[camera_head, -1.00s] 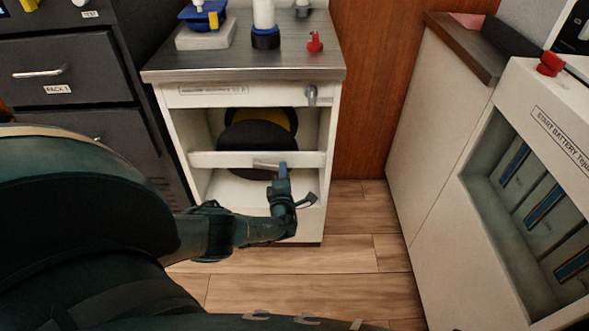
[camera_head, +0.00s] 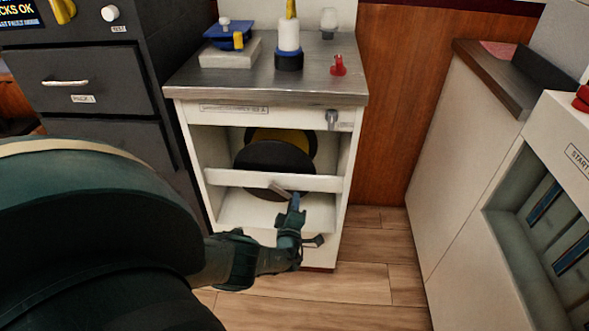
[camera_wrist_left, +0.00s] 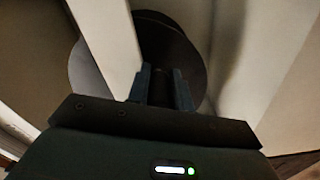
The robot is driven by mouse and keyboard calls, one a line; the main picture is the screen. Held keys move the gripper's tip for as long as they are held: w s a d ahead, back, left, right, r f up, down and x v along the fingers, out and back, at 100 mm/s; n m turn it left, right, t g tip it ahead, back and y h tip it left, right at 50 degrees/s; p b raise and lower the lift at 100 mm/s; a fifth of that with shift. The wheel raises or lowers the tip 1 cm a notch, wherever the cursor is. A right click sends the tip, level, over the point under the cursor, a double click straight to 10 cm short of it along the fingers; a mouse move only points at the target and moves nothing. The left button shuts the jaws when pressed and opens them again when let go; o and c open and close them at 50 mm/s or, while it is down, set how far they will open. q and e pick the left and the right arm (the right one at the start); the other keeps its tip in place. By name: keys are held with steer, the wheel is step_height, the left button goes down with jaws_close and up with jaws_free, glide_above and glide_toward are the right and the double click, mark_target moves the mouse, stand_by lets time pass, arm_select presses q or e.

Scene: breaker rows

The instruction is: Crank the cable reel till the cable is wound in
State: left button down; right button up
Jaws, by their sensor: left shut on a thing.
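A grey crank bar (camera_head: 280,189) sits in front of the disc, tilted, near the cabinet's white cross rail (camera_head: 230,179). My left gripper (camera_head: 294,203) is at the bar's right end, just below the rail, and is shut on the crank; its grip is partly hidden. In the left wrist view, the fingers (camera_wrist_left: 161,86) stand close together before the dark disc (camera_wrist_left: 172,42). My right gripper is not in view.
The cabinet's metal top (camera_head: 310,75) carries a blue-based white cylinder (camera_head: 289,42), a blue device on a pale block (camera_head: 230,53) and a red piece (camera_head: 338,66). Dark drawers (camera_head: 95,80) stand at left, a battery cabinet (camera_head: 470,200) at right. Wooden floor (camera_head: 370,285) is free between.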

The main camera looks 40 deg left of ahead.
arm_select(q)
steer(key=shift+s+a+f, duration=0.1)
steer(key=shift+a, duration=0.1)
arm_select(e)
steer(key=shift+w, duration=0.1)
arm_select(q)
steer(key=c, duration=1.3)
jaws_free()
steer(key=shift+o, duration=0.2)
steer(key=shift+s+d, duration=0.1)
steer(key=shift+d, duration=0.1)
steer(key=p+v, duration=0.6)
steer(key=v, duration=0.6)
steer(key=shift+s+d, duration=0.15)
steer(key=shift+s, duration=0.2)
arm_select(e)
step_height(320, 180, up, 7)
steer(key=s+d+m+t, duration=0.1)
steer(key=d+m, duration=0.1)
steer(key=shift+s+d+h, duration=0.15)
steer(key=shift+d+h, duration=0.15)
